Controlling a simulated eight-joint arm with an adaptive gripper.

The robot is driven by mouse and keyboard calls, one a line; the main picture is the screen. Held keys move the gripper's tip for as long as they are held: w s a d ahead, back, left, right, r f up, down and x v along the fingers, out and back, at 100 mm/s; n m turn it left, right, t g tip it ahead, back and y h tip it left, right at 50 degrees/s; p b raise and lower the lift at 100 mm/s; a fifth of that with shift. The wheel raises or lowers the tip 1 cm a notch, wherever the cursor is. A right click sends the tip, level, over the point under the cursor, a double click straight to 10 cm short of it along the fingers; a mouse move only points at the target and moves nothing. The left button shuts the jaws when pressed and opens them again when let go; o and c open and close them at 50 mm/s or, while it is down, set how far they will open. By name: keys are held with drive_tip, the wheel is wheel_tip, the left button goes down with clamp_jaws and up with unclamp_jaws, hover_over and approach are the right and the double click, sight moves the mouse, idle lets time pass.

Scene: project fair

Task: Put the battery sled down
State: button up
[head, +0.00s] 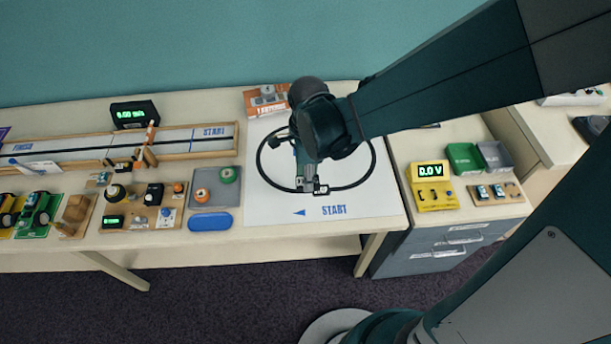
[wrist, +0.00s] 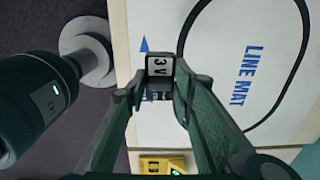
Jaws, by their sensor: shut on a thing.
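The battery sled (wrist: 160,68) is a small dark block with a white "3 V" label in the wrist view. My gripper (wrist: 160,92) is shut on it, with one finger on each side. In the head view my gripper (head: 312,187) is over the front part of the white line mat (head: 270,205), near the black loop and the START mark. The sled is tiny there and partly hidden by the fingers. I cannot tell whether it touches the mat.
A yellow meter (head: 432,187) reading 0.0 V stands right of the mat, with a green bin (head: 463,158), a grey bin (head: 494,155) and a wooden board (head: 495,191) of small parts. A grey tray (head: 213,205) and blue pad (head: 210,222) lie left. The mat's front is mostly clear.

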drive_tip(key=shift+f, duration=0.1)
drive_tip(key=shift+f+b, duration=0.85)
drive_tip(key=shift+f, duration=2)
drive_tip(key=shift+f+b, duration=0.65)
drive_tip(key=shift+f, duration=1.45)
drive_tip(key=shift+f, duration=0.1)
drive_tip(key=o, duration=0.9)
drive_tip(key=shift+r+p, duration=1.6)
drive_tip(key=shift+r, duration=4.55)
